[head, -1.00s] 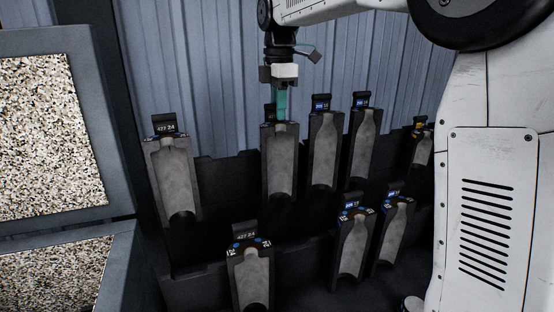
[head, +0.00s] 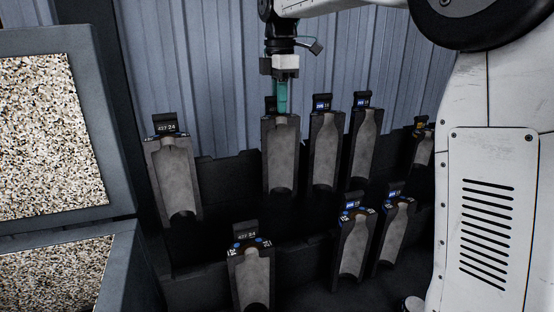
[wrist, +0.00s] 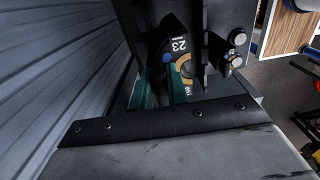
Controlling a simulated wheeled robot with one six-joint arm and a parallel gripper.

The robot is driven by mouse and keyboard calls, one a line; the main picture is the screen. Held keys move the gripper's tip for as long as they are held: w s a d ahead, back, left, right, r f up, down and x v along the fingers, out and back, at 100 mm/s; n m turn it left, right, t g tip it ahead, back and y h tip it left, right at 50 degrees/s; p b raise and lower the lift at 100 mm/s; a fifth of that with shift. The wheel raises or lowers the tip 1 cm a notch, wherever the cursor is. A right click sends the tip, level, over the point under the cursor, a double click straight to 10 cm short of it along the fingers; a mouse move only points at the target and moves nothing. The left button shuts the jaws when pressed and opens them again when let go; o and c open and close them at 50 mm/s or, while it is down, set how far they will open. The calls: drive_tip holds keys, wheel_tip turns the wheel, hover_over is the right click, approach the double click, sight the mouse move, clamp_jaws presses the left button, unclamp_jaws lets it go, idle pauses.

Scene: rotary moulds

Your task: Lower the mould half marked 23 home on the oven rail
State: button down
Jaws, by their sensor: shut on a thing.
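The mould half marked 23 (head: 281,155) is a tall grey half-shell with a dark back tab, upright in the back row in the head view. My gripper (head: 282,108) is above it with teal fingers shut on its top. In the wrist view the white 23 shows on a dark label (wrist: 179,45) beside the teal fingers (wrist: 158,95). The dark oven rail (head: 222,172) runs behind the mould half's lower part. I cannot tell whether its foot touches the rail.
A mould half marked 24 (head: 174,175) stands left on the back row, with bare rail between. Several mould halves stand close on the right, such as this one (head: 325,150). A front row has another marked 24 (head: 251,275). A speckled panel (head: 45,135) is at far left.

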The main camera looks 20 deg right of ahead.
drive_tip(key=shift+r, duration=1.85)
drive_tip(key=shift+r, duration=2.85)
